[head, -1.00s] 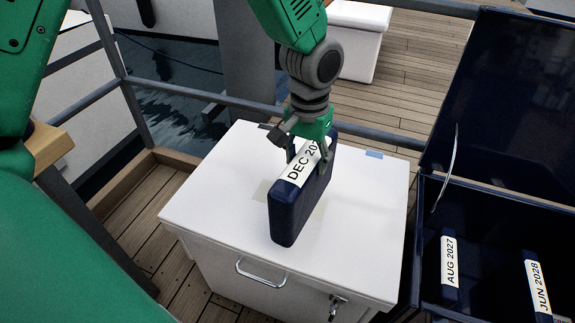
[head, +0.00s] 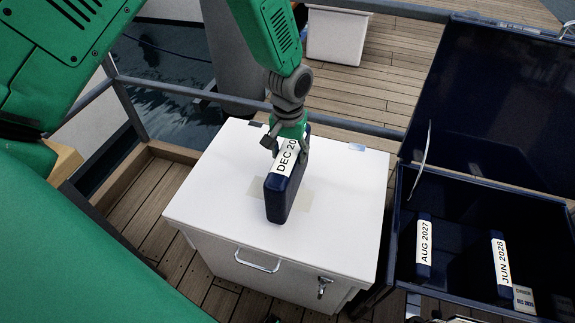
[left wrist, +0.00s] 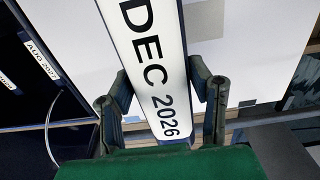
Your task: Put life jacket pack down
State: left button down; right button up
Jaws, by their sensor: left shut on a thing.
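The life jacket pack (head: 275,205) is a slim dark blue block with a white label strip on top. The label reads DEC 2026 in the left wrist view (left wrist: 150,75). My left gripper (head: 287,147) is shut on the upper end of the pack, with one finger on each side. The pack is upright over the beige taped patch (head: 258,190) on top of the white locker (head: 345,195). I cannot tell whether its underside touches the locker top. My right gripper is not in view.
An open dark blue box (head: 395,240) stands right of the locker, its lid (head: 490,110) raised. Packs labelled AUG 2027 (head: 424,245) and JUN 2028 (head: 500,265) stand inside. A grey railing (head: 190,92) runs behind the locker. The locker top around the pack is clear.

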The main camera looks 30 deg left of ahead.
pick_arm(q)
jog(key=shift+d+f, duration=0.1)
jog(key=shift+d, duration=0.25)
jog(key=shift+d+f, duration=0.25)
jog(key=f, duration=0.1)
jog(key=a+f, duration=0.1)
jog(key=f, duration=0.1)
jog(key=shift+a+f, duration=0.1)
jog(key=shift+a, duration=0.2)
jog(key=c, duration=0.7)
grip_release()
jog(key=shift+s+a, duration=0.1)
jog(key=shift+c, duration=0.2)
jog(key=shift+d+r, duration=0.25)
jog(key=shift+d, duration=0.45)
jog(key=shift+r, duration=0.35)
jog(key=r, duration=0.6)
jog(key=r+p, duration=0.1)
jog(key=r, duration=0.3)
jog(key=shift+a+r, duration=0.1)
jog(key=shift+a, duration=0.3)
jog(key=shift+d+r, duration=0.25)
jog(key=shift+r, duration=0.2)
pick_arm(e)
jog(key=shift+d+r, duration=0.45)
